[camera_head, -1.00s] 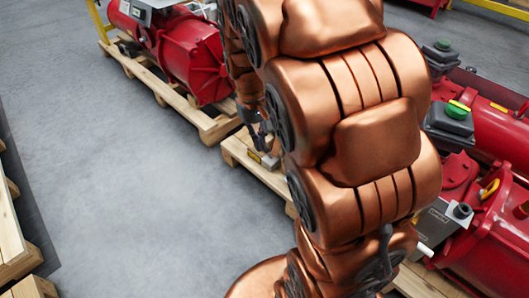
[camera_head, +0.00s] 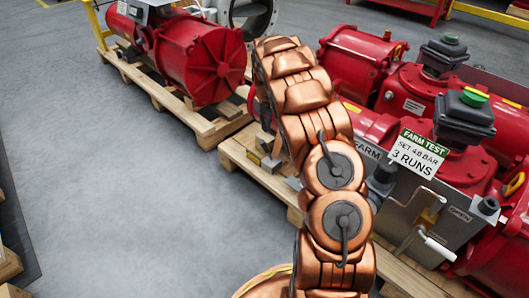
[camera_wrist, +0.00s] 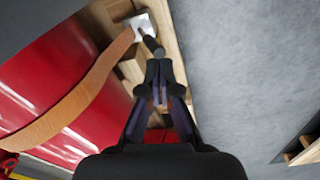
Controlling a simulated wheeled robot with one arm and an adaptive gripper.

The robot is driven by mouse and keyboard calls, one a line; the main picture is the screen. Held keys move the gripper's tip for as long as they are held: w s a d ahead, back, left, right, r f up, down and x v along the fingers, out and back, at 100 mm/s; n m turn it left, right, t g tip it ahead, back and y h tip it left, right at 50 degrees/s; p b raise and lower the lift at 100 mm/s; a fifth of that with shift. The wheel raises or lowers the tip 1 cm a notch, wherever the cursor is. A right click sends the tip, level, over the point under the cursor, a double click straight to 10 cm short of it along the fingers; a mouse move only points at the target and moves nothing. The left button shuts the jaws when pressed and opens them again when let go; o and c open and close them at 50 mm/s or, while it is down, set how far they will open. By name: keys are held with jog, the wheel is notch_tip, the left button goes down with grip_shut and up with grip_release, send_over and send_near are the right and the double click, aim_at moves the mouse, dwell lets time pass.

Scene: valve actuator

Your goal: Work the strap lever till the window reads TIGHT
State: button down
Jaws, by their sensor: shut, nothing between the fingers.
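In the wrist view an orange strap (camera_wrist: 75,110) runs over a red cylinder to a pale metal fitting (camera_wrist: 143,22) on the wooden pallet. A dark stubby handle (camera_wrist: 153,46) sticks out from that fitting; I take it for the strap lever. My gripper (camera_wrist: 158,72) is shut and empty, its tips pointing at the handle's end. I cannot tell whether they touch it. In the head view I cannot make out my fingers or the strap. I cannot read a TIGHT window in either view.
Red actuators (camera_head: 420,85) stand on a pallet (camera_head: 235,150) at right, with a FARM TEST sign (camera_head: 418,155) and a white-handled lever (camera_head: 440,248). Another red actuator (camera_head: 205,65) stands on a pallet behind. The grey floor (camera_head: 120,200) at left is clear.

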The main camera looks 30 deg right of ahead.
notch_tip(320, 180, down, 5)
jog(key=w+d+b, duration=0.1)
jog(key=w+d, duration=0.1)
jog(key=shift+w+f+t, duration=0.15)
jog(key=shift+w+t, duration=0.15)
jog(key=shift+w, duration=0.1)
jog(key=shift+f, duration=0.1)
